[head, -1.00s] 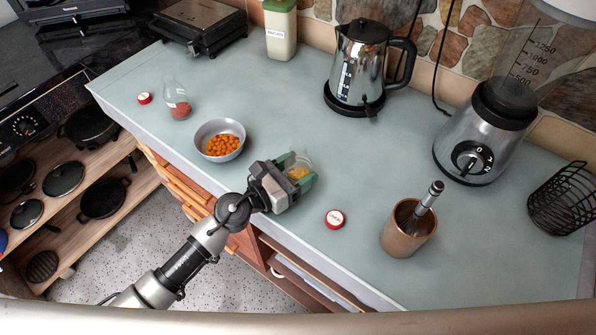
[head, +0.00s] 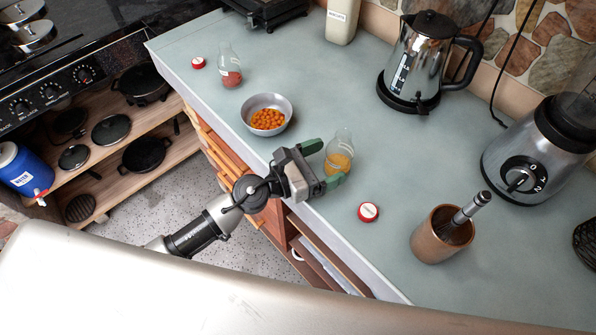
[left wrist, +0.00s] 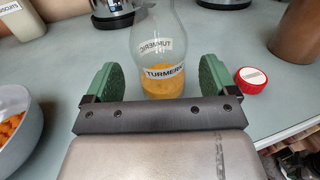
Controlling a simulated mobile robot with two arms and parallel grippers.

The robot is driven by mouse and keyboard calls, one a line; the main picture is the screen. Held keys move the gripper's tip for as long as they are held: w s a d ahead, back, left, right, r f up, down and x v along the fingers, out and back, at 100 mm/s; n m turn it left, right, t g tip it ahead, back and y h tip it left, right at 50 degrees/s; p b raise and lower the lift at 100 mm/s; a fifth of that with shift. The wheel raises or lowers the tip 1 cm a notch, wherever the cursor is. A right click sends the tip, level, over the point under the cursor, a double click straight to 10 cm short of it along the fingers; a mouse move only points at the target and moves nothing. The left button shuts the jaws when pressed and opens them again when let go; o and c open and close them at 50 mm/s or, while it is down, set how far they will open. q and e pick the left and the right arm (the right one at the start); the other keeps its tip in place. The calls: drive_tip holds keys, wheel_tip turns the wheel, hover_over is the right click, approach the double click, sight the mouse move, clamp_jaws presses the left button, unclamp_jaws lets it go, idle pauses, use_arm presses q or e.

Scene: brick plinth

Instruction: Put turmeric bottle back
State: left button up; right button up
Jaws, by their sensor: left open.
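The turmeric bottle (head: 339,152) is a small clear bottle with yellow-orange powder at the bottom. It stands upright and uncapped on the counter. In the left wrist view the bottle (left wrist: 163,84) shows its TURMERIC label, just beyond and between the green fingertips. My left gripper (head: 324,163) is open, with its fingers pointing at the bottle; it also shows in the left wrist view (left wrist: 160,85). A red cap with a white top (head: 368,211) lies on the counter to the right of the bottle. My right gripper is not in view.
A metal bowl of orange pieces (head: 279,101) stands left of the bottle. Another small bottle with red powder (head: 229,74) and a red cap (head: 198,62) are farther left. A kettle (head: 418,62), blender (head: 524,165) and brown cup with a whisk (head: 433,240) stand right.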

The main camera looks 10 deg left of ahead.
use_arm(q)
drive_tip(key=b+v, duration=0.2)
drive_tip(key=v, duration=0.5)
drive_tip(key=shift+f, duration=0.2)
drive_tip(key=shift+s+a+r+b, duration=0.25)
drive_tip(key=shift+s+a+b, duration=0.1)
drive_tip(key=shift+s+a, duration=0.2)
drive_tip(key=shift+w, duration=0.15)
